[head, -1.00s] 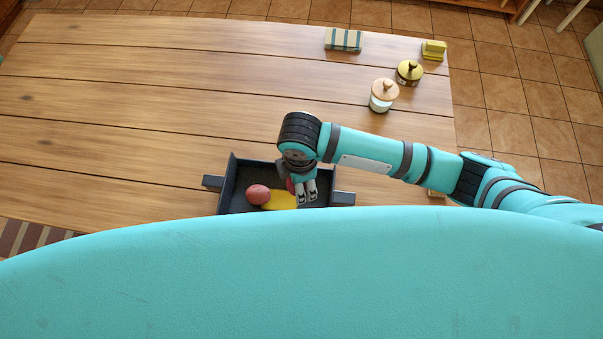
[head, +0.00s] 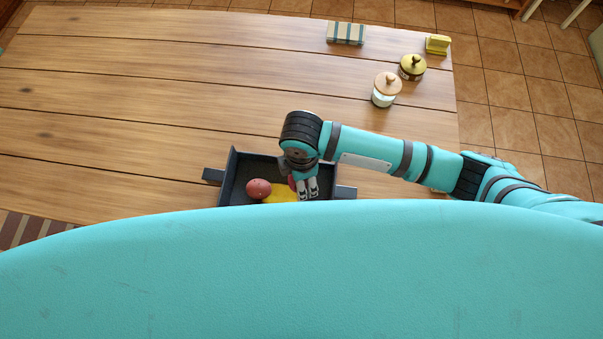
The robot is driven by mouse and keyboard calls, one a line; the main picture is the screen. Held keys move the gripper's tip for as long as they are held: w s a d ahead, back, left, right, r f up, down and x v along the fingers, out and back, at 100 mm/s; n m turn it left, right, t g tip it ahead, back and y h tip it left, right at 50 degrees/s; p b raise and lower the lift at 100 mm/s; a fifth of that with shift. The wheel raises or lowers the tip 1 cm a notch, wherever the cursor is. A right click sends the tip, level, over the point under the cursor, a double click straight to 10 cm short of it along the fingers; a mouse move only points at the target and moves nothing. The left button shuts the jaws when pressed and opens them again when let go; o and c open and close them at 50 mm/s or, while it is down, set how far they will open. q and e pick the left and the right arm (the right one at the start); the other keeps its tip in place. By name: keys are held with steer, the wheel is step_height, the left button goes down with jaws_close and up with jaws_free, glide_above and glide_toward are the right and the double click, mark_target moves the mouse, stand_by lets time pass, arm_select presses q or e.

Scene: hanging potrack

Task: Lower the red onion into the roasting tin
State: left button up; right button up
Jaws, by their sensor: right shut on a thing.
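The dark roasting tin (head: 227,180) stands at the table's near edge with a handle at each end; my own teal body hides its near side. My right gripper (head: 307,190) points down over the right part of the tin. It is shut on a deep-red thing (head: 291,182), likely the red onion, of which only a sliver shows beside the fingers. I cannot tell whether it touches the tin's floor. A pinkish-red round thing (head: 258,189) lies in the tin's left part, beside a yellow thing (head: 281,195). My left gripper is not in view.
At the table's far right stand a jar with a wooden lid (head: 386,90), a yellow-lidded pot (head: 412,67), a yellow block-like thing (head: 438,44) and a striped box (head: 346,33). The wooden table (head: 150,90) left of these is clear.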

steer(key=shift+f+b, duration=1.45)
steer(key=shift+f, duration=2.05)
steer(key=shift+f+b, duration=1.4)
steer(key=shift+f, duration=1.1)
steer(key=o, duration=1.3)
steer(key=shift+o, duration=0.2)
steer(key=shift+r, duration=0.1)
step_height(320, 180, up, 12)
steer(key=shift+f, duration=0.1)
